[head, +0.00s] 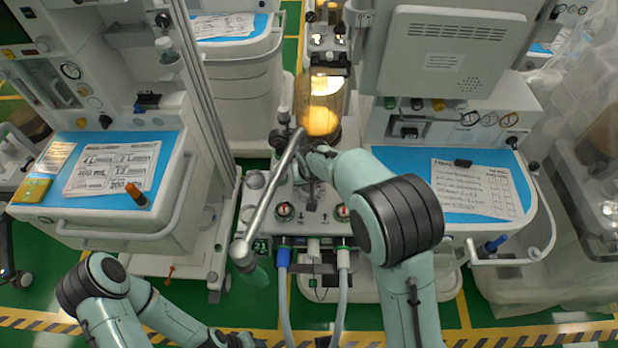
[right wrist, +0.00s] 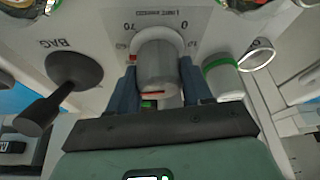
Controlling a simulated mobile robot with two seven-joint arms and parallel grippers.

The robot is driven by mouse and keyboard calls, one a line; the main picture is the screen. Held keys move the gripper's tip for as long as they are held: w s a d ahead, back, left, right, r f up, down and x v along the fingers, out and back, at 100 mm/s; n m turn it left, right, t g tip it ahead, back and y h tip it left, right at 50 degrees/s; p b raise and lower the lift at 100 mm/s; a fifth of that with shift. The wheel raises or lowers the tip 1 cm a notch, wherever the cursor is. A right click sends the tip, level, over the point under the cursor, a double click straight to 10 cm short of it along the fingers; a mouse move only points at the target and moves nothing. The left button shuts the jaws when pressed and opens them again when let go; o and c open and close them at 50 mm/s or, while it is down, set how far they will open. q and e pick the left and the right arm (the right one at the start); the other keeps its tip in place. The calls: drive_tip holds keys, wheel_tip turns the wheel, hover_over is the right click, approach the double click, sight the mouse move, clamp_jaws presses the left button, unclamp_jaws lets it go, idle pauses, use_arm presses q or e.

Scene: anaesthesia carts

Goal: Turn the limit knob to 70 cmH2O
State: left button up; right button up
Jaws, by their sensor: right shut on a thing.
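The limit knob (right wrist: 158,70) is a grey cylinder in the right wrist view, with a red mark on its lower side. On the panel above it are a "70" at upper left and a "0" at upper right. My right gripper (right wrist: 160,85) has its two blue fingers on either side of the knob and is shut on it. In the head view my right gripper (head: 308,168) is at the middle machine, and the arm hides the knob. The knob's exact setting cannot be read. My left gripper (head: 232,340) is low at the bottom edge, its fingers unclear.
A black lever (right wrist: 72,75) marked "BAG" is left of the knob, and a green-ringed port (right wrist: 222,78) is close on the right. A metal tube (head: 272,195) crosses beside my right gripper. Hoses (head: 284,290) hang below. Carts with blue tops (head: 400,160) flank the machine.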

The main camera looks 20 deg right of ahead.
idle(0.3)
drive_tip(key=o, duration=1)
drive_tip(key=shift+o, duration=0.2)
drive_tip(key=shift+s+r, duration=0.15)
drive_tip(key=shift+r, duration=0.35)
drive_tip(key=v, duration=1.2)
drive_tip(key=shift+p, duration=0.3)
drive_tip(key=shift+r, duration=0.15)
